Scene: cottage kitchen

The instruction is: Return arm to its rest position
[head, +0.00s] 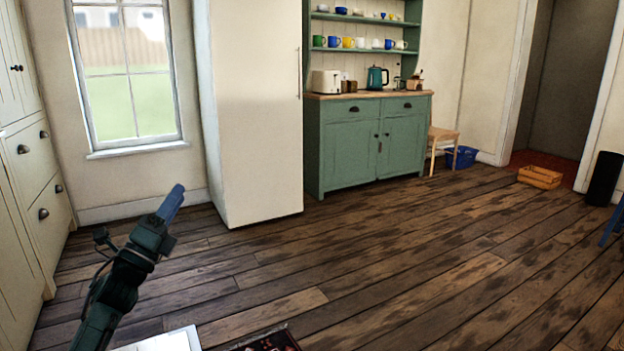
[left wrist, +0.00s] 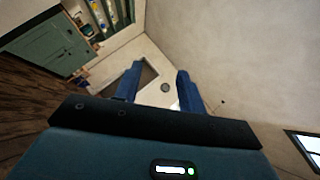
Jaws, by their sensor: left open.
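My left gripper (head: 171,203) is raised at the lower left of the head view, with its blue fingers pointing up and to the right. In the left wrist view the two blue fingers of my left gripper (left wrist: 158,82) stand apart with nothing between them. The gripper is open and touches nothing that I can see. My right gripper is in neither view.
A tall white fridge (head: 250,110) stands behind my left gripper. A green dresser (head: 350,148) is right of it. A wooden crate (head: 540,177), a blue basket (head: 461,157) and a wooden chair (head: 440,137) are farther right. The middle plank floor (head: 400,260) is clear.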

